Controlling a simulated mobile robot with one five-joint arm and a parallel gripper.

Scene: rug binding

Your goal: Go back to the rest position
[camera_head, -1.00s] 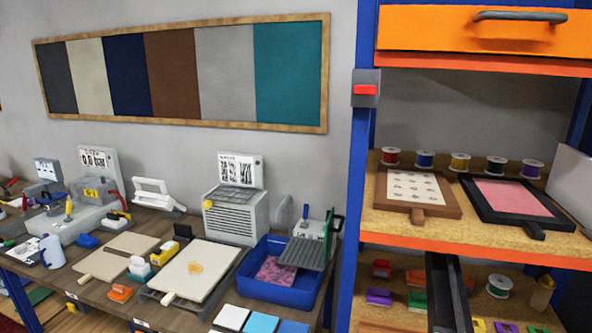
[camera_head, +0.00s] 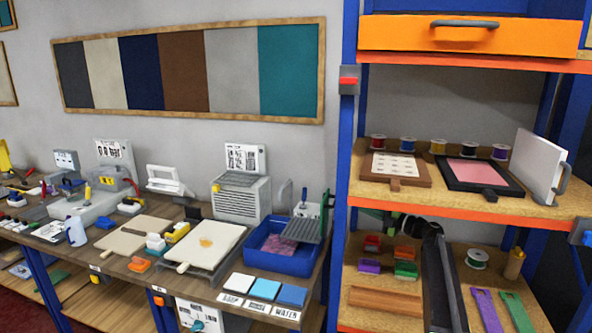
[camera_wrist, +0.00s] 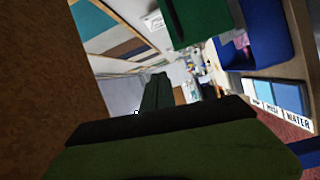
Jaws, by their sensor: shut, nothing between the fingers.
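My arm rises dark in front of the lower shelf in the head view and bends left below the upper board. My gripper (camera_head: 374,213) is at its end, small and partly dark there, near the shelf's left post. In the wrist view my gripper (camera_wrist: 156,80) shows as dark green and black parts, shut with nothing seen between the fingers. It is apart from the workbench, whose blue tray (camera_wrist: 265,40) shows beyond it, with the colour tiles (camera_wrist: 280,97) beside the tray.
The upper shelf (camera_head: 400,202) is close above my gripper. The blue tray (camera_head: 270,258) stands on the bench to the left. An orange drawer (camera_head: 470,35) is above.

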